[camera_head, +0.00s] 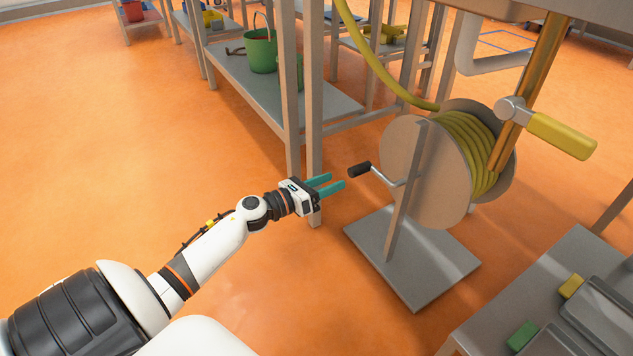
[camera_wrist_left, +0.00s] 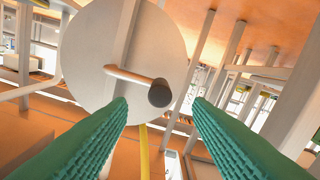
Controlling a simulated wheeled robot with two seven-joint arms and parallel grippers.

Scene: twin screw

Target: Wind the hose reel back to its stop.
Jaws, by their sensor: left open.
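The hose reel (camera_head: 408,168) stands on a grey metal base plate (camera_head: 437,268), with yellow hose (camera_head: 462,150) wound on its drum. A crank with a black handle (camera_head: 360,170) sticks out from the reel's near face, toward the left. My left gripper (camera_head: 334,183) is open and empty, with its green fingers pointing at the handle from a short way off. In the left wrist view the handle's round end (camera_wrist_left: 159,96) shows between the two fingers, beyond their tips, in front of the pale reel disc (camera_wrist_left: 115,45). My right gripper is not in view.
A grey shelf frame (camera_head: 312,90) stands close behind my left gripper, with a green bucket (camera_head: 262,50) on it. A yellow lever (camera_head: 560,135) on a pipe is right of the reel. A grey table (camera_head: 500,312) is at lower right. The floor at left is clear.

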